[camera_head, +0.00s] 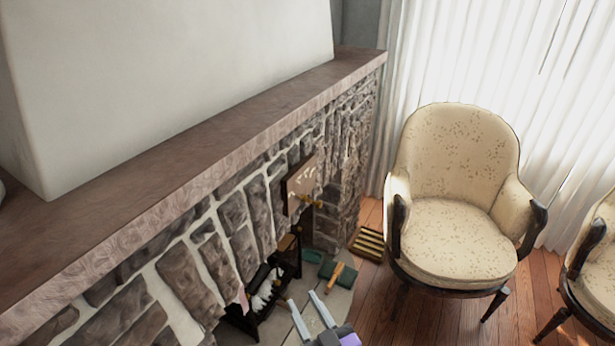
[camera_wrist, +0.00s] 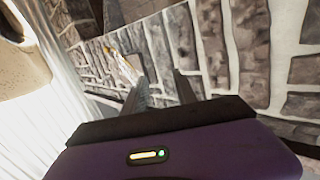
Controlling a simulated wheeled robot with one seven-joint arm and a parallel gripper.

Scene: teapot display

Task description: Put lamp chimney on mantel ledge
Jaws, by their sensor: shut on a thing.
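The mantel ledge (camera_head: 240,112) is a long brown shelf on top of the stone fireplace, running from lower left to upper right in the head view. In the wrist view my gripper (camera_wrist: 158,84) points at the stone wall, and the ledge cannot be told for certain.
A white chimney breast (camera_head: 170,80) rises behind the ledge. A hinged brown panel (camera_head: 299,185) sticks out from the stonework. A green item with a wooden handle (camera_head: 338,273) and a slatted box (camera_head: 369,244) lie on the floor. A cream armchair (camera_head: 455,230) stands right.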

